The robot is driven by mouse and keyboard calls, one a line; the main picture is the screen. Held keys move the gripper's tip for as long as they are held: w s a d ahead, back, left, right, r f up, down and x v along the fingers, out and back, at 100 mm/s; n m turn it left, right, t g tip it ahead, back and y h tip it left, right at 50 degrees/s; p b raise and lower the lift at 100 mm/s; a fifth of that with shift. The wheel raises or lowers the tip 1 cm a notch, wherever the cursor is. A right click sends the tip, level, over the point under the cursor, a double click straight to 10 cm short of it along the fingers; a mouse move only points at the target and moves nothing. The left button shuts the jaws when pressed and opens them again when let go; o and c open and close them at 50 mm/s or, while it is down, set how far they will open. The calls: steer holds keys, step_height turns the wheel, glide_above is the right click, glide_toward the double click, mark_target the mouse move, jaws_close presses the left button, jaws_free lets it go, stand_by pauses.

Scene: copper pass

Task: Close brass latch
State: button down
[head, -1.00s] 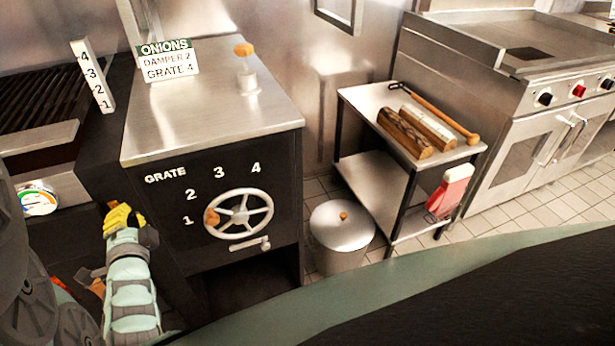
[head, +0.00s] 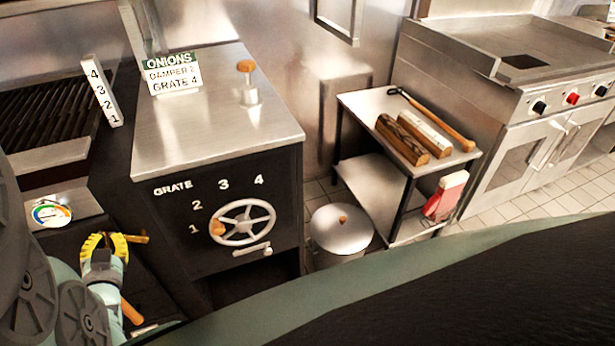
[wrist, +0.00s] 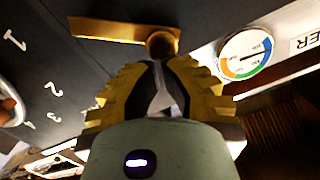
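My gripper (head: 103,240) has yellow fingers and is low at the left in the head view, in front of the dark grill front. In the head view a bit of the brass latch (head: 138,238) shows right of my fingers; the rest is hidden. I cannot tell whether the fingers touch the knob.
A round dial gauge (head: 52,213) sits left of my gripper; it also shows in the wrist view (wrist: 246,55). Right of it is the grate handwheel (head: 243,222) on a black cabinet front. A lidded bin (head: 341,232) and a steel cart (head: 365,105) stand farther right.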

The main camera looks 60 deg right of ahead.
steer(key=shift+w+a+f+n+b, duration=0.3)
steer(key=shift+a+f+n+b, duration=0.15)
steer(key=shift+f+n, duration=0.3)
steer(key=shift+w+a+f+n+b, duration=0.25)
steer(key=shift+a+f+n+b, duration=0.25)
steer(key=shift+n, duration=0.35)
steer(key=shift+w+a+f+n+b, duration=0.3)
steer(key=shift+f+n+b, duration=0.15)
steer(key=shift+f+n, duration=0.3)
steer(key=shift+r, duration=0.1)
